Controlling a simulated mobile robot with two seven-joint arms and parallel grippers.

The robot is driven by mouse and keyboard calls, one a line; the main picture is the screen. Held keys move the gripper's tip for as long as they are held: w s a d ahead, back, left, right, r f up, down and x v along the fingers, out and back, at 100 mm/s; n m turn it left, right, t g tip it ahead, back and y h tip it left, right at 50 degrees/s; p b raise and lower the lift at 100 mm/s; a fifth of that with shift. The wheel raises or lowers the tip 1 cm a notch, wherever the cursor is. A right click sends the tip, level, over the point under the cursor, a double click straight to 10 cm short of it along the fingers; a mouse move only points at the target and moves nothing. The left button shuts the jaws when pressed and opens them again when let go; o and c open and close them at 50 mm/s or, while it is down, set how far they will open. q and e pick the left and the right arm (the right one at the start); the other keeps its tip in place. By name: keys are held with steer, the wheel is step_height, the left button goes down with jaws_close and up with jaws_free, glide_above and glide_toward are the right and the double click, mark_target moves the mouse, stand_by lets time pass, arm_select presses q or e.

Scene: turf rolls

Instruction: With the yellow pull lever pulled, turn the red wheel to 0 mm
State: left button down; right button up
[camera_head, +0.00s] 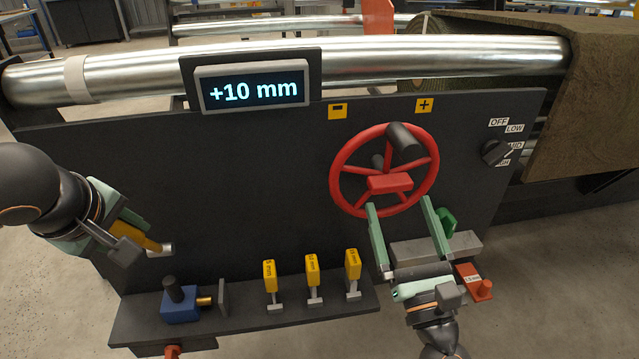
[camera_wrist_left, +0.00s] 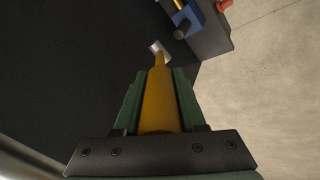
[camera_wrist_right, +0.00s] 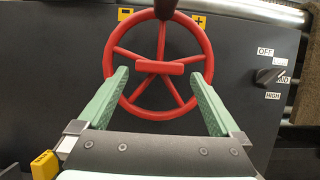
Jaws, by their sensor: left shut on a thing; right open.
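The red wheel (camera_head: 433,167) is mounted on the dark panel, with a dark knob (camera_head: 403,140) at its upper right in the head view. The wheel also fills the middle of the right wrist view (camera_wrist_right: 206,62). The display (camera_head: 254,91) reads +10 mm. My left gripper (camera_head: 150,243) is shut on the yellow pull lever (camera_head: 139,232), which lies between its fingers in the left wrist view (camera_wrist_left: 159,95). My right gripper (camera_head: 398,203) is open and empty, its fingertips in front of the wheel's lower part. I cannot tell whether they touch the rim.
Yellow minus (camera_head: 337,112) and plus (camera_head: 424,105) labels sit above the wheel. A selector knob (camera_head: 494,152) is at the right. The shelf (camera_head: 240,325) below holds a blue block (camera_head: 180,305) and several yellow tags. A red piece (camera_head: 474,283) is right of my right gripper.

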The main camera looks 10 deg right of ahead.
mark_target(394, 191)
steer(key=shift+x, duration=2.35)
jaws_close()
